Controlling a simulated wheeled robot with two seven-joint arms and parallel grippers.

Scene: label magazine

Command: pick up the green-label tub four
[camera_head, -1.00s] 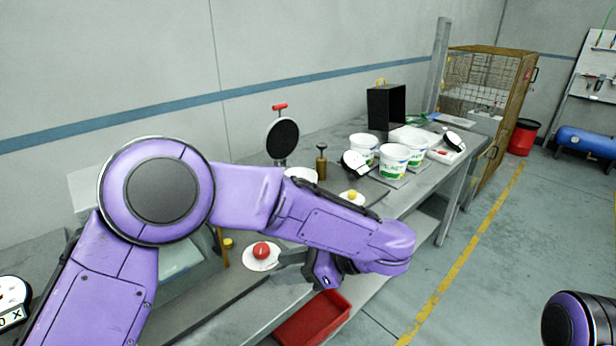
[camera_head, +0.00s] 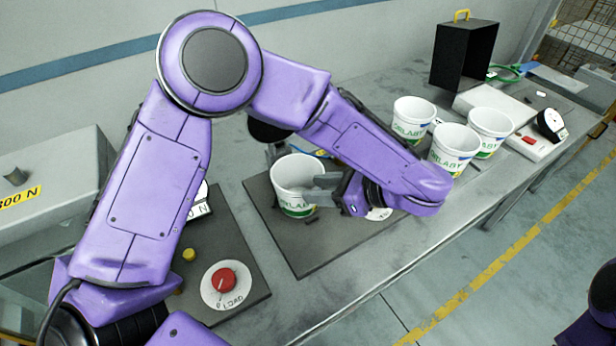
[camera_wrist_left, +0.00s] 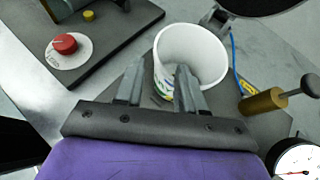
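A white tub with green lettering (camera_head: 293,176) stands upright on a dark plate, partly hidden by my gripper. Three similar tubs stand farther right: one at the back (camera_head: 412,116), one in front (camera_head: 452,150) and one at the right (camera_head: 490,126). I cannot read a number on any tub. My left gripper (camera_head: 318,188) is at the near right side of the single tub. In the left wrist view its fingers (camera_wrist_left: 156,82) are apart; one overlaps the front of the tub (camera_wrist_left: 190,45), the other is left of it. I cannot tell whether they touch it. My right gripper is out of view.
The dark plate (camera_head: 310,258) lies beside a panel with a red knob (camera_head: 222,279). A black box (camera_head: 463,55) and a white device with a dial (camera_head: 537,138) stand at the right. A brass-coloured plunger (camera_wrist_left: 262,103) stands near the tub.

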